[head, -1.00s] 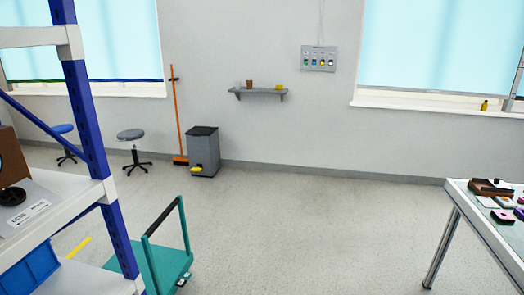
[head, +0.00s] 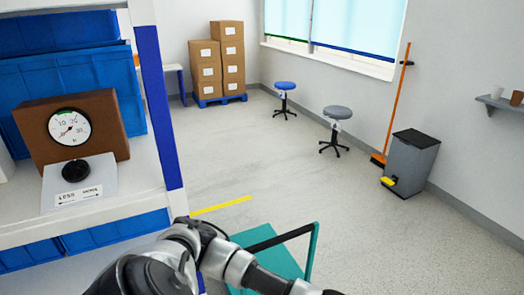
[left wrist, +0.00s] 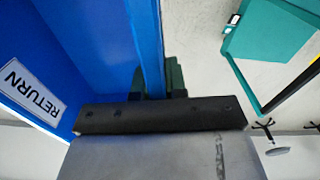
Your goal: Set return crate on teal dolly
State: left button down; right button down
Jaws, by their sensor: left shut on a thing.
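The return crate (left wrist: 95,45) is blue with a white RETURN label and fills the left of the left wrist view. My left gripper (left wrist: 160,82) is shut on the crate's wall near the rim. The crate's far side and bottom are hidden. The teal dolly (head: 268,262) stands on the floor at the bottom middle of the head view, partly behind my arm. Its flat deck (left wrist: 265,28) also shows at the upper right of the left wrist view, apart from the crate. My right gripper is in neither view.
A shelf rack with a blue post (head: 158,105) stands at the left, holding blue bins (head: 75,85) and a brown box with a dial (head: 68,125). A yellow floor stripe (head: 222,205) lies beyond it. Stools, a bin and stacked cartons stand farther back; the middle floor is clear.

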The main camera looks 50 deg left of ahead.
aim_at(267, 260)
jog(key=i+l+u, duration=0.15)
jog(key=i+u, duration=0.25)
jog(key=i+l+u, duration=0.2)
jog(key=u, duration=0.25)
jog(key=i+l+u, duration=0.65)
jog(key=l+u, duration=0.2)
jog(key=i+l+u, duration=0.15)
jog(key=l+u, duration=0.25)
jog(key=l, duration=0.15)
